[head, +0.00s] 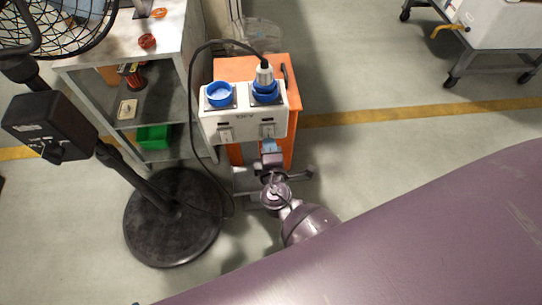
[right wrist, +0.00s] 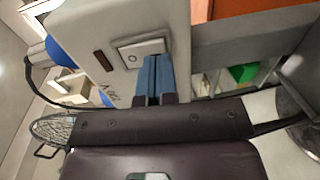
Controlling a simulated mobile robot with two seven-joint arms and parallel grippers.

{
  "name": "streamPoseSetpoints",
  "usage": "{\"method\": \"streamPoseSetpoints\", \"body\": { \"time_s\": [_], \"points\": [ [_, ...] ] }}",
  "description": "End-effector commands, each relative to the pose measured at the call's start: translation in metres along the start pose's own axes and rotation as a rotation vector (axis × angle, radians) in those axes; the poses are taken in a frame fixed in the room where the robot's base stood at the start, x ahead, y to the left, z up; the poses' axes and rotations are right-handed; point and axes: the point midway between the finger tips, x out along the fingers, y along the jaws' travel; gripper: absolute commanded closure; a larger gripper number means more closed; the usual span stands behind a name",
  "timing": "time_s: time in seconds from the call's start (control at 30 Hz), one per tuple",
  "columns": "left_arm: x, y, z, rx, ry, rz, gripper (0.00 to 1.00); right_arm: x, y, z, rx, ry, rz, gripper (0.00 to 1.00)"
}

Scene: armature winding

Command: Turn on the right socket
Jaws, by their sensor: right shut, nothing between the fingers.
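The white socket box (head: 243,123) stands on an orange cabinet. Its left socket (head: 219,94) has a blue cap and no plug. Its right socket (head: 265,97) holds a plug (head: 264,74) with a black cable. Below them are a left switch (head: 225,135) and a right switch (head: 268,131). My right gripper (head: 270,146) is shut and empty just below the right switch. In the right wrist view, its blue fingers (right wrist: 158,76) are beside a square rocker switch (right wrist: 143,52); I cannot tell if they touch it. My left gripper is out of view.
The orange cabinet (head: 236,69) stands beside a grey shelf unit (head: 172,50) with a green bin (head: 153,138). A black fan stand (head: 172,222) is at the left, its round base on the floor. A wheeled cart (head: 505,30) is at the far right. Floor between is clear.

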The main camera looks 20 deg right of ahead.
Motion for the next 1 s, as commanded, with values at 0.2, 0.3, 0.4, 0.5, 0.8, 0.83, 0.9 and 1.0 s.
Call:
{"method": "streamPoseSetpoints", "body": {
  "time_s": [0.2, 0.3, 0.4, 0.5, 0.8, 0.83, 0.9, 1.0],
  "points": [
    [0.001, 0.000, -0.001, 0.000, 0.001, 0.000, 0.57, 0.011, 0.000, 0.000, 0.001, -0.001, 0.000, 1.00],
    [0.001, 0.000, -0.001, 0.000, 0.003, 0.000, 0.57, 0.011, 0.000, 0.000, 0.001, -0.001, 0.000, 1.00],
    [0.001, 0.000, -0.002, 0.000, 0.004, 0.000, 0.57, 0.011, 0.000, 0.000, 0.001, -0.001, 0.000, 1.00],
    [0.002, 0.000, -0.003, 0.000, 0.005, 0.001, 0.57, 0.011, 0.000, 0.000, 0.001, -0.001, 0.000, 1.00],
    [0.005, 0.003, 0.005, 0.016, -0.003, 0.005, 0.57, 0.014, -0.003, 0.001, -0.002, -0.001, 0.028, 1.00],
    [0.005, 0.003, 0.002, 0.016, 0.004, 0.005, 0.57, 0.014, -0.002, 0.001, -0.001, -0.001, 0.029, 1.00],
    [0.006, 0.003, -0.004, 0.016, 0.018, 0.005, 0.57, 0.015, 0.000, 0.001, -0.001, -0.001, 0.031, 1.00],
    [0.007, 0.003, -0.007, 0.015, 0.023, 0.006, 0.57, 0.015, 0.000, 0.000, 0.000, -0.001, 0.032, 1.00]
  ]
}}
